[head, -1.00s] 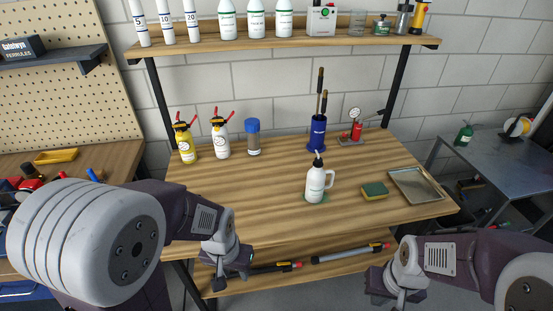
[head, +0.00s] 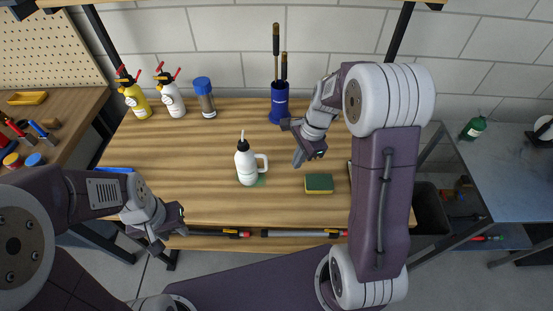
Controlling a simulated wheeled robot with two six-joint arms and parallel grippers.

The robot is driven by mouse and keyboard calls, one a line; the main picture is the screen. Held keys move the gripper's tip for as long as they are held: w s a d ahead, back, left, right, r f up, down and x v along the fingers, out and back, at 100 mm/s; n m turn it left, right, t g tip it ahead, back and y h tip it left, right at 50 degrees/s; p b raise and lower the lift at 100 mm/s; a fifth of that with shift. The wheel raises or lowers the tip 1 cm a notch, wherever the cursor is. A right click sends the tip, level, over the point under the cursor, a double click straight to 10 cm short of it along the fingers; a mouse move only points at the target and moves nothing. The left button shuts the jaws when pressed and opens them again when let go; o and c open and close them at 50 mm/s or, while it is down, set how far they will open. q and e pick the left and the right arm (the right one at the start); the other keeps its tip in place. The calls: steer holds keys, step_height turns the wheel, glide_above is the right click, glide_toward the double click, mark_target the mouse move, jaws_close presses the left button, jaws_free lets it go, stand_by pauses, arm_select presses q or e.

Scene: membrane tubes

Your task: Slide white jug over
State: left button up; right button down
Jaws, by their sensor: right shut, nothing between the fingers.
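The white jug (head: 247,167), with a black cap, a spout and a handle on its right side, stands upright on the wooden workbench (head: 210,205). A green patch (head: 260,181) shows under its right side. My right gripper (head: 299,161) is shut and empty, to the right of the jug's handle and apart from it, pointing down over the bench. My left gripper (head: 172,235) is at the bench's front left edge, away from the jug; its finger opening is unclear.
A yellow and green sponge (head: 319,184) lies right of the jug. A blue holder (head: 279,102), a blue-capped jar (head: 204,98) and two spray bottles, yellow (head: 137,102) and white (head: 171,98), stand at the back.

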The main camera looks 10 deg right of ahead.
steer(key=w+f+m, duration=0.1)
steer(key=f, duration=0.2)
steer(key=w+a+f+m, duration=0.1)
steer(key=f+m, duration=0.1)
steer(key=f, duration=0.1)
steer(key=w+a+f+m, duration=0.1)
steer(key=w+f, duration=0.1)
steer(key=shift+w+a+f+m+y, duration=0.1)
steer(key=shift+a+f+m+y, duration=0.15)
steer(key=shift+f+m+y, duration=0.15)
steer(key=a, duration=0.1)
steer(key=w+a, duration=0.1)
steer(key=a, duration=0.1)
steer(key=shift+p, duration=0.3)
steer(key=shift+w+a, duration=0.1)
steer(key=shift+a, duration=0.35)
